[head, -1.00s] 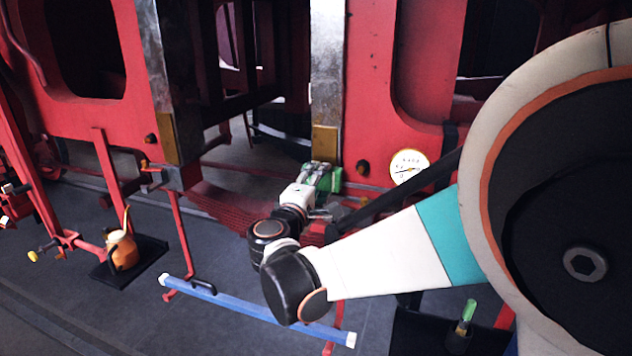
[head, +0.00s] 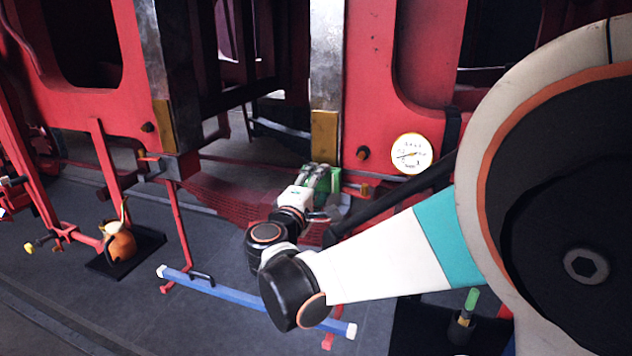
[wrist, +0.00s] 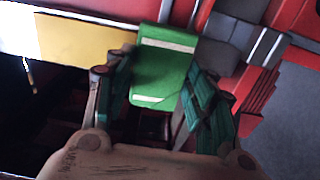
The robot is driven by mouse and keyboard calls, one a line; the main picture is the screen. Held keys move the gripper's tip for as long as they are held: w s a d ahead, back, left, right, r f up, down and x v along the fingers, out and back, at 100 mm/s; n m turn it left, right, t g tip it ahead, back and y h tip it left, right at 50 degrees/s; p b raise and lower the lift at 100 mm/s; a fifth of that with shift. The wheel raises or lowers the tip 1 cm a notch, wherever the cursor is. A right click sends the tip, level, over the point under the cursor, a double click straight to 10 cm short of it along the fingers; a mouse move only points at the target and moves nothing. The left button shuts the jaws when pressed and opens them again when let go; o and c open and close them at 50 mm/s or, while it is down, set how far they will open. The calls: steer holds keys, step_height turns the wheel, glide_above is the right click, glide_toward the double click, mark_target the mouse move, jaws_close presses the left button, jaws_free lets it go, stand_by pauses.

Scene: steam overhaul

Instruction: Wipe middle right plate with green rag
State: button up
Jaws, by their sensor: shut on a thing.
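My gripper (head: 320,177) is shut on the green rag (head: 335,184), a folded green cloth with pale stripes. The rag also shows between the fingers in the wrist view (wrist: 163,68). The right upright metal plate (head: 327,60) in the middle of the head view is grey above, with a brass-coloured lower end (head: 325,135). My gripper and the rag are at the bottom of this brass end; whether they touch it I cannot tell. In the wrist view a yellow brass surface (wrist: 85,40) lies left of the rag. A similar plate (head: 165,80) stands further left.
A white dial gauge (head: 411,153) is on the red frame right of the plate. A blue bar (head: 240,300) lies low in front. An orange jug (head: 118,243) stands on a dark mat at left. A green-topped bottle (head: 464,318) stands at lower right.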

steer(key=shift+v, duration=2.6)
steer(key=v, duration=0.3)
steer(key=shift+s, duration=0.1)
